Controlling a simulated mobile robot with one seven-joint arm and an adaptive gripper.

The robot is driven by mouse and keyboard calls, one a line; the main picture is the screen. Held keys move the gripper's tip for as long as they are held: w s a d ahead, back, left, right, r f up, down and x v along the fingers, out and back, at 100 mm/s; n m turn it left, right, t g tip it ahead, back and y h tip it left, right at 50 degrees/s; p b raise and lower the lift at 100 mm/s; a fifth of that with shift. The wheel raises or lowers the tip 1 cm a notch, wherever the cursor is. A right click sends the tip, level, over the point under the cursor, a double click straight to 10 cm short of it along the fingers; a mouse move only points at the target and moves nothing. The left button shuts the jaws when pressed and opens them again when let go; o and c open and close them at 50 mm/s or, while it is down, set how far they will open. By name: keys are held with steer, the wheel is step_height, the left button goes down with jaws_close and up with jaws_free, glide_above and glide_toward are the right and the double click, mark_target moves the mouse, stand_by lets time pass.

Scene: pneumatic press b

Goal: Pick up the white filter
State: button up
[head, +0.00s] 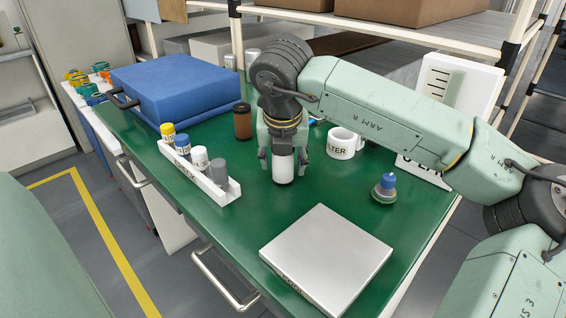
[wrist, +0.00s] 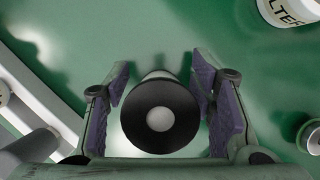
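A white cylinder (head: 283,168), which looks like the white filter, stands upright on the green table below my gripper (head: 283,160). In the wrist view the filter (wrist: 160,116) shows a black end with a white round centre. My gripper (wrist: 161,85) is open, with one finger on each side of the filter. Narrow gaps show between the purple pads and the filter, and no contact is visible. The fingers and wrist hide its upper part in the head view. A separate white ring-shaped holder (head: 341,144) lettered "LTER" stands to the right; it also shows in the wrist view (wrist: 287,10).
A white rack (head: 215,190) with several capped cylinders stands at left. A brown cylinder (head: 242,121) and a blue case (head: 175,85) are behind it. A grey plate (head: 327,258) lies in front. A blue-topped round part (head: 384,189) stands at right.

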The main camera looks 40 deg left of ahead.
steer(key=c, duration=1)
steer(key=shift+r, duration=0.1)
